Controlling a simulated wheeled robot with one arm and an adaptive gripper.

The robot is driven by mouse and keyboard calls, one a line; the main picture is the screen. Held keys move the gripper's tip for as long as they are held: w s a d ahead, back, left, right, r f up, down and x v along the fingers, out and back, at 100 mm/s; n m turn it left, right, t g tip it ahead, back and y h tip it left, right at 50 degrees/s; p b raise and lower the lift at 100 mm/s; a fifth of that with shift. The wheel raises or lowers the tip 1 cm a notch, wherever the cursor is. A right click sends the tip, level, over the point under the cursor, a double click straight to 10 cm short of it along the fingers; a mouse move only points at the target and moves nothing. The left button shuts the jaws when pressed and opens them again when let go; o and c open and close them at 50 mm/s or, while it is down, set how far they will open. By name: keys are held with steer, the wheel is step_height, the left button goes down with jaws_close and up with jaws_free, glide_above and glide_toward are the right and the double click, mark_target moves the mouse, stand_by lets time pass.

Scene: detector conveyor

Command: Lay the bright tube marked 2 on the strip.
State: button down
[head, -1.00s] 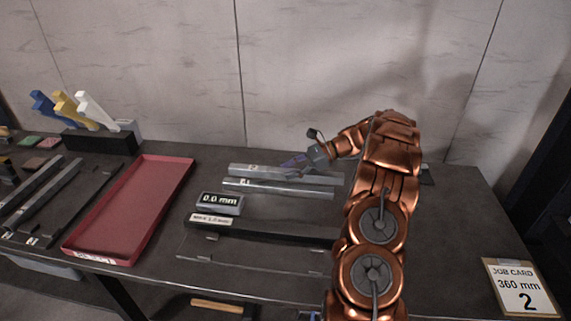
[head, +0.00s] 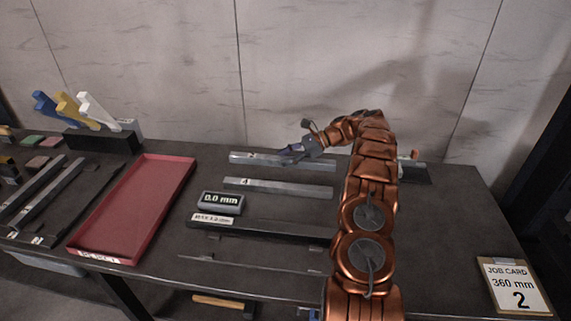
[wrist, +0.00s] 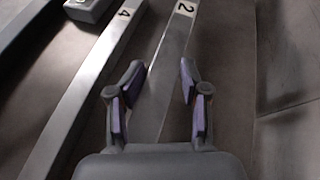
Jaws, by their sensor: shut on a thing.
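The bright tube marked 2 (head: 320,163) lies across the picture at the back of the table, in the head view. Its marked end shows at the top of the wrist view (wrist: 173,42). My gripper (head: 286,156) is shut on this tube, with its purple-padded fingers (wrist: 160,85) on either side of it. The tube's height above the table is hard to tell. A similar tube marked 4 (head: 290,188) lies parallel, nearer the front. A long dark bar (head: 275,232) with a label lies in front of it, and a thin strip (head: 245,264) lies nearer the table edge.
A display reading 0.0 mm (head: 220,203) stands left of the tubes. A red tray (head: 128,215) lies further left, with dark bars (head: 45,200) beyond it. A job card (head: 514,285) reads 360 mm, 2.

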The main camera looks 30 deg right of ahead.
steer(key=shift+w+r, duration=0.1)
steer(key=shift+w, duration=0.05)
steer(key=shift+f+p, duration=0.7)
steer(key=shift+f, duration=1.1)
steer(key=c, duration=0.5)
jaws_free()
steer(key=shift+d, duration=0.1)
